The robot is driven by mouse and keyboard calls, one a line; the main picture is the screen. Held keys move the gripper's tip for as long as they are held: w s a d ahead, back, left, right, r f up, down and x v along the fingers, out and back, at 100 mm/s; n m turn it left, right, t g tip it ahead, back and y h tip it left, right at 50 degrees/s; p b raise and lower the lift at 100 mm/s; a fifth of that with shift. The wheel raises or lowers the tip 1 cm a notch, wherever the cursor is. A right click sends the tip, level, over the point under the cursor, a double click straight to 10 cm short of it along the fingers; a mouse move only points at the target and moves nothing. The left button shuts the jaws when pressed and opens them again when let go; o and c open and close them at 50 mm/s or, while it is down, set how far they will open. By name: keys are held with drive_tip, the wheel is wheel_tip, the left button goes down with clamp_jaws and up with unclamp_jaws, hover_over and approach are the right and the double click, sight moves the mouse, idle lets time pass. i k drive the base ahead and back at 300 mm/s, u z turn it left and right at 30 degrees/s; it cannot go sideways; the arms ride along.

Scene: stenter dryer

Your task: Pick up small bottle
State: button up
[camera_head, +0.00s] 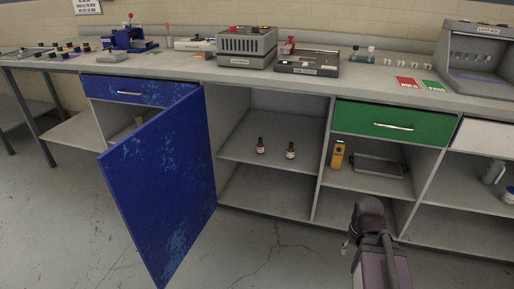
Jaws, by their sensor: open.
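Two small brown bottles with dark tops and pale labels stand upright on the middle shelf of the open cabinet. One bottle (260,147) is on the left and the other bottle (291,151) is a little to its right, with a gap between them. My gripper (349,243) is low in the view, right of and below the bottles and well apart from them. It is small and partly hidden by my wrist, and it is open with nothing seen in it.
A blue door (160,185) stands swung open left of the bottle shelf (240,150). Right of the divider, a yellow device (337,155) and a grey tray (380,165) sit beneath a green drawer (392,124). The worktop (190,73) carries several instruments. The floor in front is clear.

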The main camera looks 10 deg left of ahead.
sight(259, 146)
drive_tip(key=z, duration=0.05)
drive_tip(key=i, duration=1)
drive_tip(key=u, duration=0.05)
